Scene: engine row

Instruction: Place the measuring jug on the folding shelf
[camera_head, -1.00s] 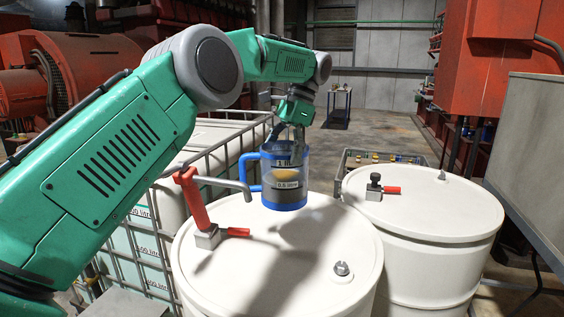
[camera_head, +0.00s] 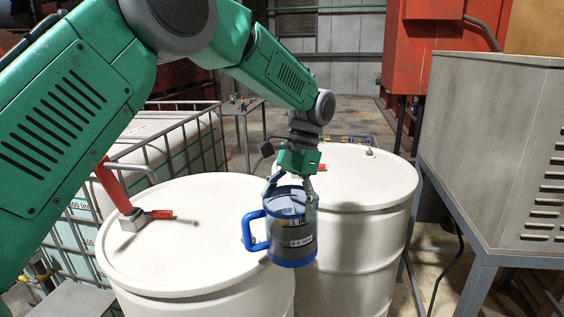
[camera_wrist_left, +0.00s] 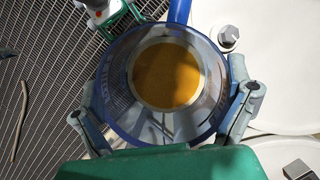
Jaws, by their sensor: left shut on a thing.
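The measuring jug (camera_head: 290,240) is clear, with a blue rim, base and handle, and is upright in the head view. My left gripper (camera_head: 290,190) is shut on it from above, a finger on each side, and holds it in front of the gap between two white drums. In the left wrist view, the jug (camera_wrist_left: 167,127) fills the middle between the fingers, with orange-brown showing inside. Floor grating and white drum tops show around it. I cannot make out a folding shelf for certain.
A white drum (camera_head: 190,260) with a red-handled tap (camera_head: 120,195) stands at left, another drum (camera_head: 345,215) at right. A caged tank (camera_head: 165,130) is behind left. A grey cabinet (camera_head: 495,150) on a stand is at right. A small table (camera_head: 242,107) stands farther back.

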